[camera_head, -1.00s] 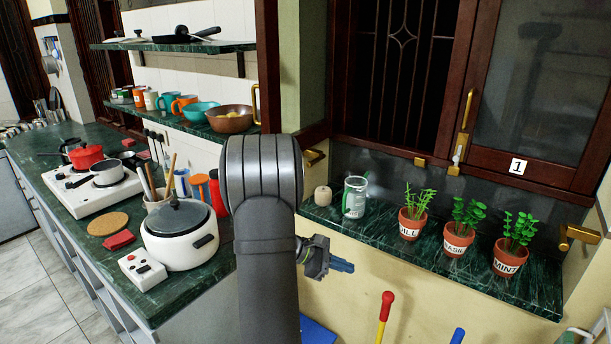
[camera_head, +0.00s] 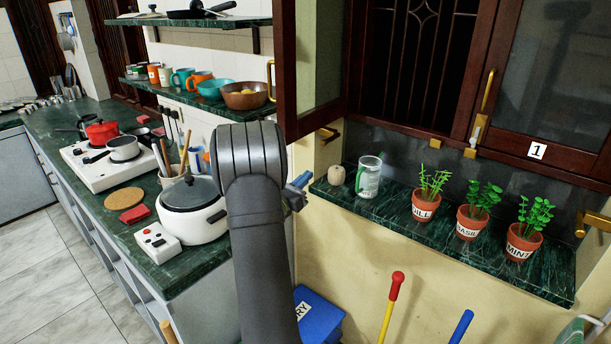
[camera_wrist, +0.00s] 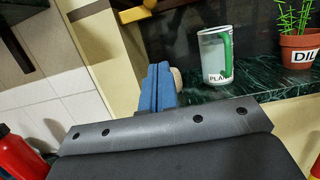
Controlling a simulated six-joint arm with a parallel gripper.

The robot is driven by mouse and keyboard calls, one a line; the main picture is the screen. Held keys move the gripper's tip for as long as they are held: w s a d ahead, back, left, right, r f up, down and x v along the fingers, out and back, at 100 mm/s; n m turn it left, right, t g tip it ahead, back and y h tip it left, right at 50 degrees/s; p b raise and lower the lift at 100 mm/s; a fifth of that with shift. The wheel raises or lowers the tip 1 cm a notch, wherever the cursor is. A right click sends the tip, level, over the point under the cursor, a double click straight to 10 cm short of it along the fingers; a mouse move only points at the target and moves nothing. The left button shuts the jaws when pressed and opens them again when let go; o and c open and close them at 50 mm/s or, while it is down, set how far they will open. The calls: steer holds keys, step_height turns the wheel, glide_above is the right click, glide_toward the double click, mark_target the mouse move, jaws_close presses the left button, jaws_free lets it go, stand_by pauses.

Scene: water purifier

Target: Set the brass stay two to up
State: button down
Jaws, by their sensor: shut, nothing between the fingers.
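A brass stay (camera_head: 328,134) sits on the wall at the window's left side, below the open left shutter (camera_head: 314,60). A brass fitting in the wrist view (camera_wrist: 150,10), at the top, appears to be the same one. Another brass stay (camera_head: 594,222) is at the far right of the sill. No label "2" is readable, so I cannot tell for certain which is stay two. My gripper (camera_head: 301,180), with blue fingers, is shut and empty, below and left of the left stay and apart from it. The blue fingers point upward in the wrist view (camera_wrist: 157,84).
The green sill (camera_head: 400,210) carries a beige round object (camera_head: 337,175), a glass mug (camera_head: 369,177) and several potted herbs (camera_head: 470,220). The right shutter bears a label 1 (camera_head: 537,151). A white cooker (camera_head: 190,212) stands on the left counter. Red-handled (camera_head: 396,287) and blue-handled (camera_head: 462,326) tools stand below.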

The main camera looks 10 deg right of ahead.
mark_target(331, 139)
steer(key=w+d+r, duration=0.5)
steer(key=shift+r, duration=0.35)
step_height(331, 139, up, 4)
steer(key=shift+s+a+f+g+y, duration=0.1)
steer(key=shift+s+g+y, duration=0.05)
steer(key=shift+g+y, duration=0.45)
